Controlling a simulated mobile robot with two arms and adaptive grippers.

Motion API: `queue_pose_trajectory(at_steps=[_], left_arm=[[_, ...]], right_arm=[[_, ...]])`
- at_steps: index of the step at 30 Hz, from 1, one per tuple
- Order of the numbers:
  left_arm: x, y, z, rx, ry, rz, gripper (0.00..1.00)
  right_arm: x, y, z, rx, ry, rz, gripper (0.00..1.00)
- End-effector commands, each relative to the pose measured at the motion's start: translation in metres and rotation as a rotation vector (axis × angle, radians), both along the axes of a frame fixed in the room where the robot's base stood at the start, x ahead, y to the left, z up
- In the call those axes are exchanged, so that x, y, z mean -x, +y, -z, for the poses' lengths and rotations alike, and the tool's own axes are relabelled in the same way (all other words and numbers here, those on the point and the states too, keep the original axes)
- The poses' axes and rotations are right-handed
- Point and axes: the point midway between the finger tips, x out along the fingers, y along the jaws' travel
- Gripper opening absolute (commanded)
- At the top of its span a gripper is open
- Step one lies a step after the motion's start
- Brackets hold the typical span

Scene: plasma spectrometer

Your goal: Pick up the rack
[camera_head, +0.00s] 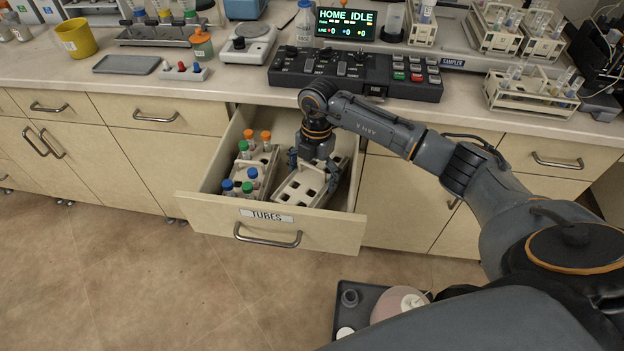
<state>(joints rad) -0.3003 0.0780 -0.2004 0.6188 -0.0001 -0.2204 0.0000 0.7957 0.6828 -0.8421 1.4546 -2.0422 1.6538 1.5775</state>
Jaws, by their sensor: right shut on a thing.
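An empty cream-coloured rack (300,190) with dark square holes sits tilted in the right part of the open drawer labelled TUBES (300,223). My right gripper (314,168) reaches down into the drawer and is shut on this rack; its fingers partly hide it. I cannot tell whether the rack touches the drawer floor. A second rack (262,163) stands to its left in the drawer, with several tubes capped in orange, green and blue. My left gripper is not in view.
The drawer's front and side walls surround both racks closely. Above it, the counter holds a black control panel (356,76), a white scale (248,44) and a grey tray (127,64). More racks with tubes (532,92) stand at the counter's right. The floor at lower left is clear.

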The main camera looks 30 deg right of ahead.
Motion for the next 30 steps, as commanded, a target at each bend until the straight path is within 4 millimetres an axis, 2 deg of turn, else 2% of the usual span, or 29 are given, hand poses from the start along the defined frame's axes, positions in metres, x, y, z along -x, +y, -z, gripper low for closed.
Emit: queue_pose_trajectory(at_steps=[5, 21, 27, 30], left_arm=[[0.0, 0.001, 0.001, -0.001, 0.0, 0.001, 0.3], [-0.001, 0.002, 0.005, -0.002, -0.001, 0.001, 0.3], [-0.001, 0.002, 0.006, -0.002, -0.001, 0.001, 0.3], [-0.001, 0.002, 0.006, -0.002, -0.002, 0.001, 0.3]], right_arm=[[-0.002, 0.0, -0.028, -0.001, -0.007, -0.001, 0.52], [-0.001, 0.0, -0.137, -0.002, -0.006, -0.001, 0.52], [-0.001, 0.0, -0.163, -0.002, -0.004, -0.002, 0.52], [-0.001, 0.0, -0.169, -0.002, -0.003, -0.001, 0.52]])
